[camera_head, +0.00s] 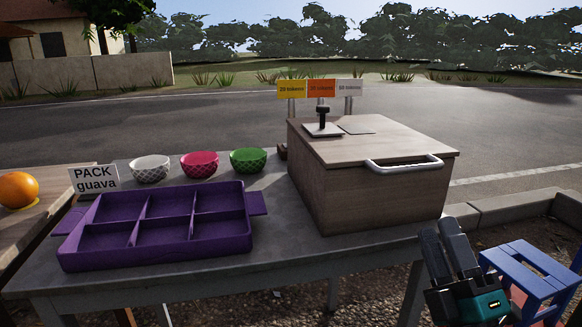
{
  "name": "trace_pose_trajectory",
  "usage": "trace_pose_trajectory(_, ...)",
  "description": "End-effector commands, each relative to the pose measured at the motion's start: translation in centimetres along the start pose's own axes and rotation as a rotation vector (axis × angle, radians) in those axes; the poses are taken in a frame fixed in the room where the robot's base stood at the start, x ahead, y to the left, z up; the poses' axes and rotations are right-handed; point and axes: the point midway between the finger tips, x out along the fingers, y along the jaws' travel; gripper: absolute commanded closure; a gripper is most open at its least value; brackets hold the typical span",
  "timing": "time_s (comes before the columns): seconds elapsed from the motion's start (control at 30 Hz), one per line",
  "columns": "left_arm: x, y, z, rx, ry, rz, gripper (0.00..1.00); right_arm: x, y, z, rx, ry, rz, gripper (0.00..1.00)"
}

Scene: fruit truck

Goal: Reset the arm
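My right gripper (440,229) is at the lower right, in front of the table's right end and below the wooden box. Its two dark fingers point up and lie close together in the picture. Nothing shows between them, but I cannot tell whether they touch. It is apart from the box and the table. My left gripper is not in view.
The grey table (270,250) holds an empty purple divided tray (250,228), white (150,168), pink (199,165) and green (247,161) bowls, a "PACK guava" sign (95,179) and a handled wooden box (370,190). A blue stool (530,268) stands right of my gripper. An orange (18,189) lies far left.

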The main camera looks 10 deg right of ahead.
Motion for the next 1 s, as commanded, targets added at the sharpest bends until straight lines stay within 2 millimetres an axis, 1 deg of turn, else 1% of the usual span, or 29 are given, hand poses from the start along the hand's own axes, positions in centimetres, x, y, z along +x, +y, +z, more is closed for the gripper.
trace_pose_trajectory(0.07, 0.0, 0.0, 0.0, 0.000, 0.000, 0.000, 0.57, -0.7, -1.9, -0.4, 0.114, -0.023, -0.083, 0.61)
trace_pose_trajectory(0.17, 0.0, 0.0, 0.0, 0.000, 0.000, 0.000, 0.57, -2.7, -6.0, -1.5, 0.370, -0.096, -0.267, 0.61)
trace_pose_trajectory(0.2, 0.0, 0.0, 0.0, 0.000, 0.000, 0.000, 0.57, -4.0, -8.0, -2.3, 0.496, -0.141, -0.359, 0.61)
trace_pose_trajectory(0.27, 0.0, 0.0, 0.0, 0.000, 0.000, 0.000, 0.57, -6.5, -10.9, -3.8, 0.683, -0.225, -0.503, 0.61)
trace_pose_trajectory(0.3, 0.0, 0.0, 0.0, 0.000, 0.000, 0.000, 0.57, -8.3, -12.6, -4.9, 0.799, -0.287, -0.594, 0.61)
trace_pose_trajectory(0.33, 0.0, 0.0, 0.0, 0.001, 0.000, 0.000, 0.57, -9.7, -13.8, -5.8, 0.880, -0.337, -0.660, 0.61)
trace_pose_trajectory(0.37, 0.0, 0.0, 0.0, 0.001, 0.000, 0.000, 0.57, -11.1, -14.8, -6.6, 0.953, -0.388, -0.722, 0.61)
trace_pose_trajectory(0.4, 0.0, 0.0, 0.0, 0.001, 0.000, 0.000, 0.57, -13.1, -15.9, -7.8, 1.043, -0.457, -0.801, 0.61)
trace_pose_trajectory(0.47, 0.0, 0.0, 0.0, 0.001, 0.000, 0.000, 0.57, -16.0, -17.2, -9.5, 1.157, -0.562, -0.910, 0.61)
trace_pose_trajectory(0.5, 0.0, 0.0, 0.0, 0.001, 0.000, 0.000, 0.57, -17.9, -17.9, -10.6, 1.223, -0.634, -0.977, 0.61)
trace_pose_trajectory(0.53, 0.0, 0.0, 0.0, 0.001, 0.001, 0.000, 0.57, -19.3, -18.3, -11.4, 1.268, -0.690, -1.026, 0.61)
trace_pose_trajectory(0.57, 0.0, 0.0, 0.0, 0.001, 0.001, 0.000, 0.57, -20.8, -18.6, -12.2, 1.309, -0.747, -1.074, 0.61)
trace_pose_trajectory(0.6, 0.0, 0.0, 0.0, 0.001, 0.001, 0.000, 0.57, -22.7, -18.8, -13.3, 1.358, -0.824, -1.135, 0.61)
trace_pose_trajectory(0.67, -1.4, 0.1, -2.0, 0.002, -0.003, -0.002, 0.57, -21.3, -17.1, -13.1, 1.358, -0.835, -1.128, 0.61)
trace_pose_trajectory(0.8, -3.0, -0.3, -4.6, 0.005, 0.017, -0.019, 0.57, -20.0, -15.1, -12.4, 1.342, -0.843, -1.113, 0.61)
trace_pose_trajectory(0.87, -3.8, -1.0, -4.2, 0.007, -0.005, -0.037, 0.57, -19.4, -14.1, -12.2, 1.335, -0.847, -1.107, 0.61)
trace_pose_trajectory(0.9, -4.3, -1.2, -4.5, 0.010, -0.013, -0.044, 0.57, -19.0, -13.4, -12.0, 1.330, -0.850, -1.104, 0.61)
trace_pose_trajectory(1.0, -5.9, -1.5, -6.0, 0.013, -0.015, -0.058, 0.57, -18.0, -11.6, -11.5, 1.316, -0.857, -1.094, 0.61)
